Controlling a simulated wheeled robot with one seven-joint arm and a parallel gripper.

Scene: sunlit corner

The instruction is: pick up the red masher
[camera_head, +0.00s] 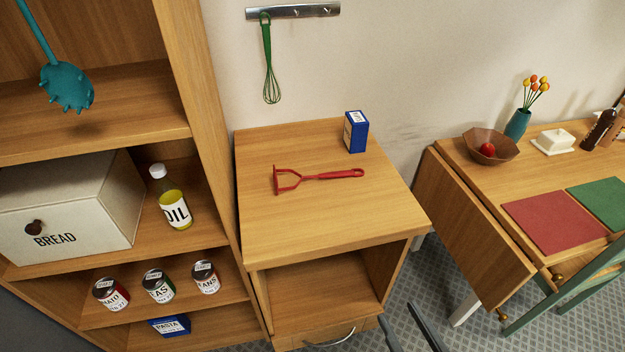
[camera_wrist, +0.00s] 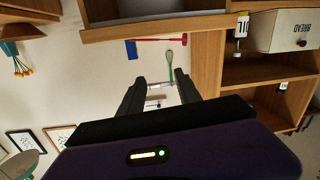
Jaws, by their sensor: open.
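The red masher (camera_head: 325,176) lies flat on top of the small wooden cabinet (camera_head: 285,225), its head to the left and its handle to the right. Part of it shows as a thin red strip in the wrist view (camera_wrist: 171,40), beyond my fingers and past the cabinet's edge. My gripper (camera_head: 397,312) is at the bottom of the head view, in front of and below the cabinet top at its right. Its two dark fingers are apart and empty, and they also show in the wrist view (camera_wrist: 161,77). It is clear of the masher.
A blue box (camera_head: 357,132) stands behind the masher handle. A green whisk (camera_head: 269,65) hangs from a wall rail above. A tall shelf (camera_head: 210,120) borders the cabinet on the left. A drop-leaf table (camera_head: 465,240) stands at the right. The cabinet top around the masher is mostly clear.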

